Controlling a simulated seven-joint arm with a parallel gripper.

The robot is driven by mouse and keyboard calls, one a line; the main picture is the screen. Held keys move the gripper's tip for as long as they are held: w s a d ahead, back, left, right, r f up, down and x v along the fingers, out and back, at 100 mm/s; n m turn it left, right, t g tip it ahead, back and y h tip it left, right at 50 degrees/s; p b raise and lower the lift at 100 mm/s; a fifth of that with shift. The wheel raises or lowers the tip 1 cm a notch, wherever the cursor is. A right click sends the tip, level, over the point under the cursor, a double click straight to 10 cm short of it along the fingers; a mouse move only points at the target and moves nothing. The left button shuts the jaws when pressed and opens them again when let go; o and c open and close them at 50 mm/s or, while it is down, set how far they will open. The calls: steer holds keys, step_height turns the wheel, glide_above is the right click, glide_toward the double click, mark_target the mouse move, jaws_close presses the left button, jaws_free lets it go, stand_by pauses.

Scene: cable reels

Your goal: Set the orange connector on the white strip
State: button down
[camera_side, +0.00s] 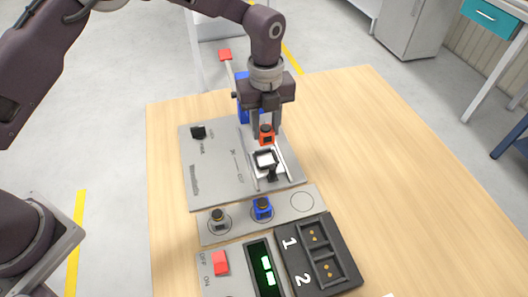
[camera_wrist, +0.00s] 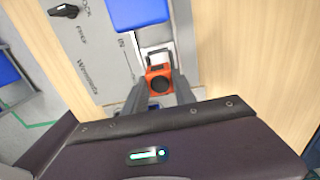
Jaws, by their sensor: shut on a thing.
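The orange connector (camera_side: 266,138) is a small orange block with a dark round face. My gripper (camera_side: 265,128) is shut on it, over the grey board's rail track. In the wrist view the orange connector (camera_wrist: 159,80) sits between the two fingers (camera_wrist: 158,92). The pale, whitish strip (camera_side: 282,210) lies across the table in front of the grey board. It carries a black connector (camera_side: 218,217) on its left and a blue connector (camera_side: 262,207) in its middle. An empty circle marks its right end. My gripper is behind and above the strip.
A panel with a red switch (camera_side: 221,263) and a dark two-slot block (camera_side: 318,250) stand in front. Table at right is clear.

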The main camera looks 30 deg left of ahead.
mark_target(268, 130)
steer(key=shift+r, duration=0.15)
steer(key=r, duration=0.3)
steer(key=d+r, duration=0.1)
steer(key=shift+s+r, duration=0.2)
steer(key=shift+r, duration=0.2)
steer(key=s+d, duration=0.6)
steer(key=d, duration=0.6)
steer(key=shift+w+d+f, duration=0.1)
steer(key=shift+f, duration=3.2)
steer(key=shift+w+d+f, duration=0.1)
steer(key=shift+f, duration=3.2)
steer(key=shift+f, duration=0.1)
steer(key=shift+f, duration=0.15)
steer(key=c, duration=0.9)
jaws_free()
steer(key=shift+a, duration=0.1)
steer(key=shift+c, duration=0.2)
